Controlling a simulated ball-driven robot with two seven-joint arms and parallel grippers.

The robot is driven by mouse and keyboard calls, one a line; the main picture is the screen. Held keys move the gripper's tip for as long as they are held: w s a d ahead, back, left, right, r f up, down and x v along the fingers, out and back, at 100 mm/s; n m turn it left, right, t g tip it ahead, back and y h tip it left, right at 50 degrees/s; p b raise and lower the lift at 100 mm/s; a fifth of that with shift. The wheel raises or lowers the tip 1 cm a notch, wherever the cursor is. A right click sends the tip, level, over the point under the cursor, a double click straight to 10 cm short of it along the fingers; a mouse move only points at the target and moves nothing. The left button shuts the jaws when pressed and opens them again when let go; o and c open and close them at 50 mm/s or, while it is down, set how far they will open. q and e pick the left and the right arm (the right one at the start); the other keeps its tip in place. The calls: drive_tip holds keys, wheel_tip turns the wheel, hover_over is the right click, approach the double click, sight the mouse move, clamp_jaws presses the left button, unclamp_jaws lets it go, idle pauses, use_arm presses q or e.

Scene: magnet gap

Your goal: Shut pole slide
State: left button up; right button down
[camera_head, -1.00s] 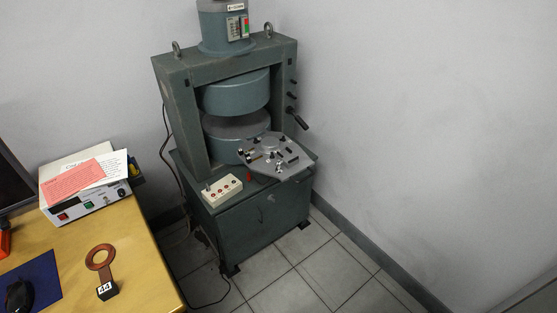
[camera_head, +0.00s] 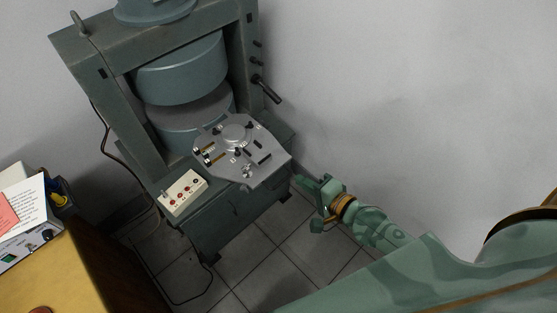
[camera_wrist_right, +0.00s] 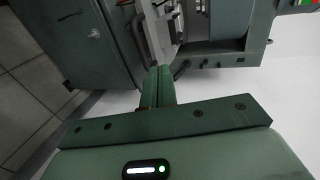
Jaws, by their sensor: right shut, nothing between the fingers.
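The pole slide (camera_head: 232,172) is a grey metal plate with a round disc and several small fittings on top. It sticks out toward the front of the green magnet press (camera_head: 181,78), below the gap between the two round poles. My right gripper (camera_head: 301,184) is just right of the plate's front right corner, shut and empty, and appears apart from it. In the right wrist view the closed fingers (camera_wrist_right: 158,74) point at the edge of the light grey plate (camera_wrist_right: 157,32); whether they touch cannot be told. My left gripper is not in view.
A white control box (camera_head: 183,193) sits on the press base left of the slide. A black lever (camera_head: 266,90) juts from the press's right side. A wooden table (camera_head: 55,262) stands at lower left. Tiled floor and a bare wall lie to the right.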

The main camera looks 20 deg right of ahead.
sight(270, 159)
drive_tip(key=x, duration=0.6)
drive_tip(key=b+x, duration=0.1)
drive_tip(key=x, duration=0.2)
drive_tip(key=shift+w+r, duration=0.2)
drive_tip(key=shift+r, duration=0.1)
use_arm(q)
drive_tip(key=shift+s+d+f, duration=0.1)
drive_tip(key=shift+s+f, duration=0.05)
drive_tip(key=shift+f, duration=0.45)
use_arm(e)
drive_tip(key=shift+w+a, duration=0.15)
drive_tip(key=shift+w, duration=0.15)
drive_tip(key=shift+w, duration=0.1)
